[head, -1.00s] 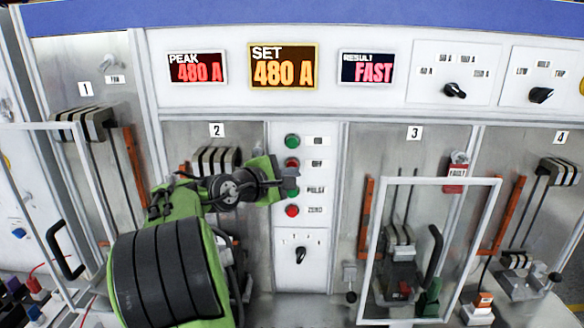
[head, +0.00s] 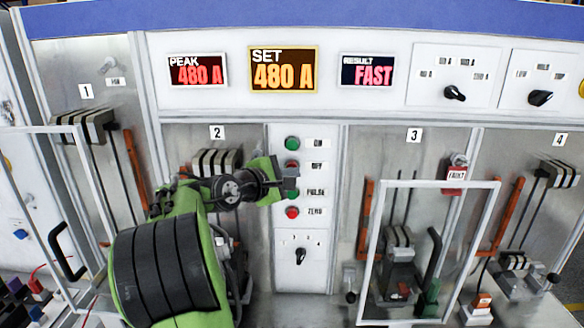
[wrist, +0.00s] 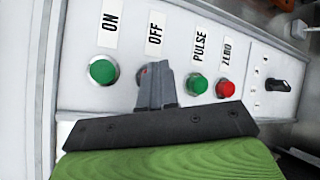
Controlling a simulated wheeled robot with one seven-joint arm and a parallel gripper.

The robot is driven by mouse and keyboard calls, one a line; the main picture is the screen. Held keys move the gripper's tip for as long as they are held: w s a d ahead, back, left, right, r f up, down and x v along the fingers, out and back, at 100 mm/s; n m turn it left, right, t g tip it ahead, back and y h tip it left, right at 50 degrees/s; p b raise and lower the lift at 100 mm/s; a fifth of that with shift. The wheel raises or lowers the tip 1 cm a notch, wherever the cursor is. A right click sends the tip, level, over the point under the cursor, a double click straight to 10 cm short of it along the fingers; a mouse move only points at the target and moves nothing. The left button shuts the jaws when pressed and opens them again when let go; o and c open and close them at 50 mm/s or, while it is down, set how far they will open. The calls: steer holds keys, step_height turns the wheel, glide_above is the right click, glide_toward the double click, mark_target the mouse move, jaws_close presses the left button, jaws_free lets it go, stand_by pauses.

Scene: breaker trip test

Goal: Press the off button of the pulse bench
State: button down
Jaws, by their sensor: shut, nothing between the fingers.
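The button panel (head: 312,260) carries a column of buttons labelled ON, OFF, PULSE and ZERO. The red OFF button (head: 292,165) is second from the top, its lower part covered by my gripper (head: 291,176). In the wrist view my shut, empty gripper (wrist: 156,75) stands in front of the OFF button (wrist: 143,70), leaving only a small part of it visible. I cannot tell whether the fingertips touch it. The green ON button (wrist: 103,70) is to the left; the green PULSE button (wrist: 197,84) is to the right, with the red ZERO button (wrist: 225,89) beyond it.
The displays above read PEAK 480 A (head: 196,70), SET 480 A (head: 283,69) and RESULT FAST (head: 367,69). A small selector knob (head: 300,256) sits below the buttons. A clear framed guard (head: 495,215) stands before bay 3, and another (head: 40,225) stands at the left.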

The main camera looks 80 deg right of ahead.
steer(key=shift+w+d+p, duration=0.15)
steer(key=shift+d+p, duration=0.25)
steer(key=shift+d, duration=0.05)
stand_by(0.7)
steer(key=shift+a, duration=0.15)
steer(key=shift+s+a, duration=0.25)
steer(key=shift+a, duration=0.5)
steer(key=shift+b, duration=0.3)
steer(key=shift+s+a+b, duration=0.15)
steer(key=shift+s+a, duration=0.05)
steer(key=shift+a, duration=0.6)
steer(key=shift+s+a+b, duration=0.15)
steer(key=shift+a+b, duration=0.05)
steer(key=shift+a, duration=0.65)
steer(key=shift+s+a+b, duration=0.15)
steer(key=shift+s+a, duration=0.05)
steer(key=shift+a, duration=0.6)
